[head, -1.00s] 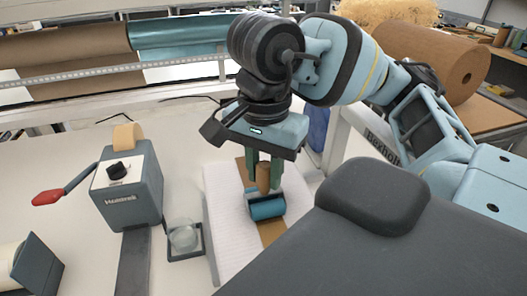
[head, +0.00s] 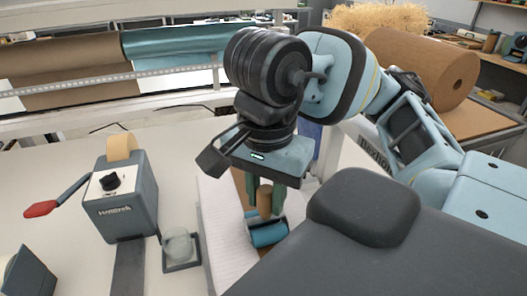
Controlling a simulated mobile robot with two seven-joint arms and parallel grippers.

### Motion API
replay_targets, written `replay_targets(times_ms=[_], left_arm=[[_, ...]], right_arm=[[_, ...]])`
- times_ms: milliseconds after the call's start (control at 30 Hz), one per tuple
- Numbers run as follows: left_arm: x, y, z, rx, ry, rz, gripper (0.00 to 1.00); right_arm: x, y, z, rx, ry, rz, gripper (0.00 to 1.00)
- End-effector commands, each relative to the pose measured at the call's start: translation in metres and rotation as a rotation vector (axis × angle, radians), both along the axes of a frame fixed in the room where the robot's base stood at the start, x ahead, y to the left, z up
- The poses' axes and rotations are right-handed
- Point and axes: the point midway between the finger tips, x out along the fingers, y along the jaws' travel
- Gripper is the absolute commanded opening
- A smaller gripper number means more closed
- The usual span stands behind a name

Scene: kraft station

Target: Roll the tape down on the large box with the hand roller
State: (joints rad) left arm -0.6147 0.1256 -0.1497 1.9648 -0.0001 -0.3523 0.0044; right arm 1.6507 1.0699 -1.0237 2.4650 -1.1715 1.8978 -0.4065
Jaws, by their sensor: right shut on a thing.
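The large box (head: 216,222) is white and lies on the bench, partly hidden by my right arm and my dark body. A strip of brown tape (head: 240,186) runs along its top. The hand roller has a blue cylinder (head: 268,234) and a tan wooden handle (head: 265,201). My right gripper (head: 264,192) is shut on the handle from above, and the blue cylinder is low over the tape line. Whether it touches the tape cannot be told. My left gripper is not in view.
A grey tape dispenser (head: 122,205) with a red-handled lever (head: 41,208) stands to the left. A small glass jar (head: 178,244) sits on a dark square base beside the box. A large kraft paper roll (head: 425,68) is at the back right.

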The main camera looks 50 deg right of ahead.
Motion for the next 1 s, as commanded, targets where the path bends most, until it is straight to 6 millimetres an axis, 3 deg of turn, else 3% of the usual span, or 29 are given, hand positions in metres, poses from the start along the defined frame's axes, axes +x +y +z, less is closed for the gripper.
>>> replay_targets(times_ms=[467, 1000], left_arm=[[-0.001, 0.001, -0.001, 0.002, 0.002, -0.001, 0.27], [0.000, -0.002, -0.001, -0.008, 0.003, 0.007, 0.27]], right_arm=[[-0.005, 0.003, 0.000, -0.001, 0.002, 0.001, 0.09], [-0.004, 0.003, 0.037, 0.002, -0.002, 0.001, 0.09]])
